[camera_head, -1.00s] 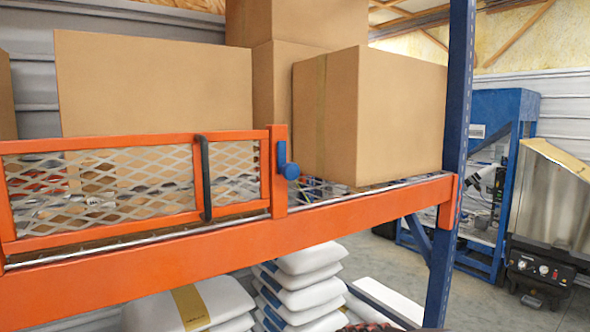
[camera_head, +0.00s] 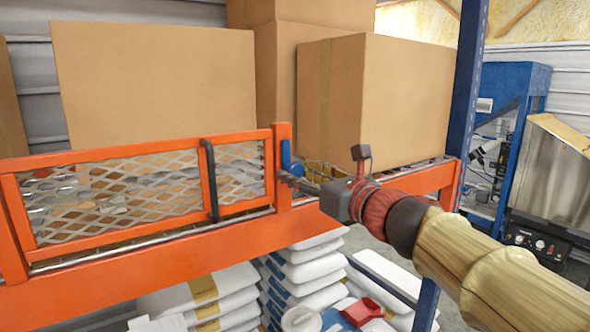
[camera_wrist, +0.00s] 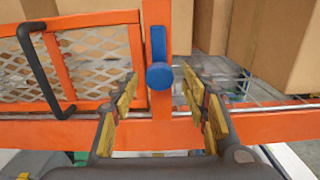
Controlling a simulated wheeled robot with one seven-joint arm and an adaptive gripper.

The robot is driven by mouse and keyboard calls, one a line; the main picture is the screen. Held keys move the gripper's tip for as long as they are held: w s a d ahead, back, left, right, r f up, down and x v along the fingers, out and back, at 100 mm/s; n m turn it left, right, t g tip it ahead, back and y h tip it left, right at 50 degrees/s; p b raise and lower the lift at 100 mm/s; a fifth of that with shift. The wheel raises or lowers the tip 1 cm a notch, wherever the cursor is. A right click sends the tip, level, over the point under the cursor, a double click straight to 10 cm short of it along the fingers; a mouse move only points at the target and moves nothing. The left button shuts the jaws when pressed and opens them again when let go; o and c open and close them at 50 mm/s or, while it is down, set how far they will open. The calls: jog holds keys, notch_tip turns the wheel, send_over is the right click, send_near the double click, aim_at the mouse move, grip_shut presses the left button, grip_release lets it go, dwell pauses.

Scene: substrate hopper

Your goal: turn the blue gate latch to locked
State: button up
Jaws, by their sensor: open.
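The blue gate latch (camera_head: 287,158) is on the orange post at the right end of the mesh gate (camera_head: 130,193). In the wrist view the latch (camera_wrist: 158,62) has a round knob at the bottom and its lever points straight up along the post. My gripper (camera_head: 290,180) reaches in from the right, and in the head view its fingertips overlap the knob. In the wrist view my gripper (camera_wrist: 157,90) is open, with one finger on each side of the knob and visible gaps to it. Nothing is held.
A black handle (camera_head: 209,180) stands on the gate left of the latch. A large cardboard box (camera_head: 375,100) sits on the shelf behind my gripper. The orange beam (camera_head: 150,254) runs below the gate, and a blue upright (camera_head: 467,80) stands at right.

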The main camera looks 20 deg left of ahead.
aim_at(291, 159)
jog(key=shift+x, duration=1.2)
jog(key=shift+r, duration=0.1)
jog(key=shift+c, duration=0.9)
jog(key=c, duration=0.9)
jog(key=shift+c, duration=0.2)
